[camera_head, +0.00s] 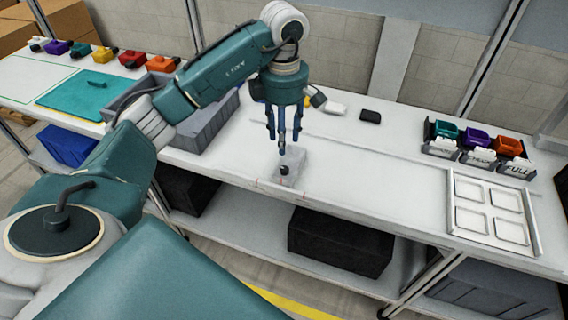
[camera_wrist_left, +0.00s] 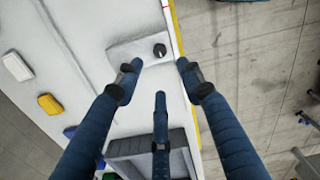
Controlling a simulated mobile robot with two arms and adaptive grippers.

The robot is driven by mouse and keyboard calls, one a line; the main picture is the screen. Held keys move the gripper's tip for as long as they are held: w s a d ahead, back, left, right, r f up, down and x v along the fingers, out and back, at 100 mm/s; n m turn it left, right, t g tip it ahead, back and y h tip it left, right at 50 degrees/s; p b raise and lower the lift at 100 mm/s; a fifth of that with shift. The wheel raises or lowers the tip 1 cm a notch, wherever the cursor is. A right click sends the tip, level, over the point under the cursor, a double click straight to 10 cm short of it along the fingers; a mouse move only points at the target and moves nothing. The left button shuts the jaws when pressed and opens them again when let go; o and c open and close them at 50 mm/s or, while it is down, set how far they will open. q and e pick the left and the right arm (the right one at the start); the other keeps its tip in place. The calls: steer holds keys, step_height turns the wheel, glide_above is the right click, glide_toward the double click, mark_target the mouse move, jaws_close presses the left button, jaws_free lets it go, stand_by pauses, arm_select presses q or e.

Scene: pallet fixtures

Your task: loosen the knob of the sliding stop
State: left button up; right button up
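The sliding stop (camera_head: 292,160) is a pale grey block at the front edge of the white table. Its small black knob (camera_head: 284,170) faces up near the front. In the left wrist view the knob (camera_wrist_left: 159,50) shows on the pale block (camera_wrist_left: 128,48), beyond the fingertips. My left gripper (camera_head: 283,140) points down above the stop, with its three blue fingers spread. In the left wrist view the gripper (camera_wrist_left: 158,76) is open and empty, and the knob lies apart from the fingers. My right gripper is in neither view.
A grey crate (camera_head: 205,130) stands left of the gripper. A black block (camera_head: 370,116) and a white block (camera_head: 335,108) lie behind. Coloured bins (camera_head: 477,140) and a white compartment tray (camera_head: 463,230) are at right. The table between stop and tray is clear.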

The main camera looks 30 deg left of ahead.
mark_target(284, 168)
arm_select(q)
step_height(284, 168, down, 10)
steer(key=shift+d+f+p, duration=0.15)
steer(key=shift+f+p, duration=0.1)
steer(key=shift+p, duration=0.8)
steer(key=shift+c, duration=0.3)
jaws_close()
